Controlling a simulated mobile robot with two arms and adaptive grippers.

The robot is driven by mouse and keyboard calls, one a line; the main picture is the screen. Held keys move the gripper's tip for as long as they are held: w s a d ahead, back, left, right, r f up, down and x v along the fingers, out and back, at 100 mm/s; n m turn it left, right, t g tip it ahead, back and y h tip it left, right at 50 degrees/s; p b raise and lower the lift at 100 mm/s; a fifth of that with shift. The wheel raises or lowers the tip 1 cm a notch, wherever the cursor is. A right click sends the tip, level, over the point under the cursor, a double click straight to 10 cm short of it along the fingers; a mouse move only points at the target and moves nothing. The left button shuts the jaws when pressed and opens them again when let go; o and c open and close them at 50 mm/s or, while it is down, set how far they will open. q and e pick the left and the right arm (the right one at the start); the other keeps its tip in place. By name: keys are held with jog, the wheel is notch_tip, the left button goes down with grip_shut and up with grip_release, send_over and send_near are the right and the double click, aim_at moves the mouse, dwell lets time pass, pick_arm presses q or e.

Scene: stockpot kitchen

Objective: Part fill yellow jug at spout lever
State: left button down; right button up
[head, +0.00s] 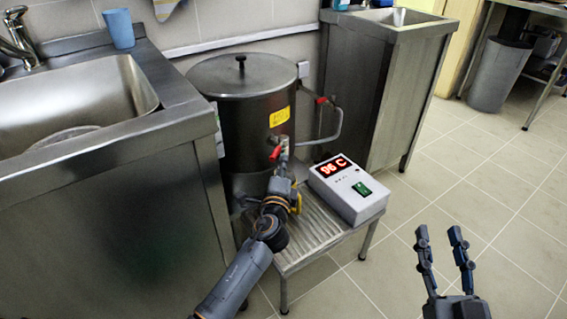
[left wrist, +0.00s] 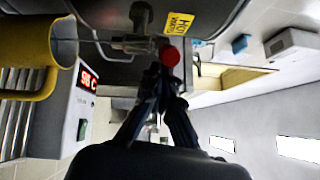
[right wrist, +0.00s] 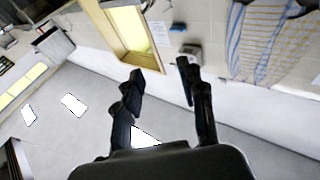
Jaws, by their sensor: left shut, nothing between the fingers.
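The yellow jug (left wrist: 35,42) is in the left wrist view, its mouth facing the metal spout (left wrist: 132,42). In the head view only a bit of the jug (head: 297,204) shows behind my left arm, on the slatted stand. The spout lever has a red end (left wrist: 169,56), also seen in the head view (head: 275,153). My left gripper (left wrist: 165,73) is shut and empty, its fingertips right by the red end; I cannot tell whether they touch it. A faint thin line shows between spout and jug; whether it is water is unclear. My right gripper (head: 440,234) is open and empty over the floor.
The lidded stockpot (head: 240,85) stands behind the stand (head: 300,240). A control box (head: 347,190) reading 96 C sits right of the jug. A steel sink counter (head: 110,125) is close on the left.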

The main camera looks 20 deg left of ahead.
pick_arm(q)
jog(key=a+h, duration=0.1)
jog(key=a+m+h+p, duration=0.1)
jog(key=shift+s+a, duration=0.2)
jog(key=shift+a, duration=0.1)
pick_arm(e)
notch_tip(320, 180, down, 7)
jog(key=d+g+h, duration=0.1)
jog(key=g, duration=0.3)
jog(key=shift+f+g, duration=0.2)
jog(key=shift+g, duration=0.1)
jog(key=shift+s, duration=0.1)
